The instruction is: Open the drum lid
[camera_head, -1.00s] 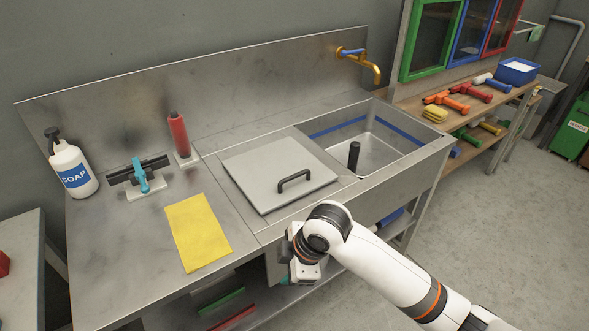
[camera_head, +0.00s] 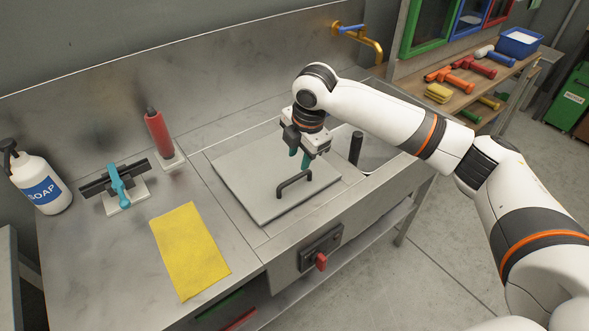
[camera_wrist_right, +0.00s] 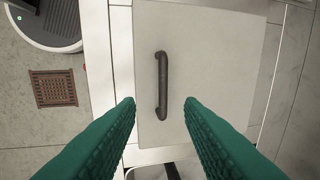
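The drum lid (camera_head: 262,200) is a flat grey square plate set in the steel counter, lying closed. Its dark bar handle (camera_head: 294,184) stands near the lid's front edge. My right gripper (camera_head: 299,158) is above the lid, pointing down, just behind the handle and apart from it. In the right wrist view, the gripper's green fingers (camera_wrist_right: 161,101) are spread wide and empty, with the handle (camera_wrist_right: 162,85) showing between and beyond them over the pale lid (camera_wrist_right: 205,60). My left gripper is not in view.
A sink with a dark upright post (camera_head: 356,148) lies right of the lid. A red switch (camera_head: 320,261) is on the counter front. A brass tap (camera_head: 368,42) is behind.

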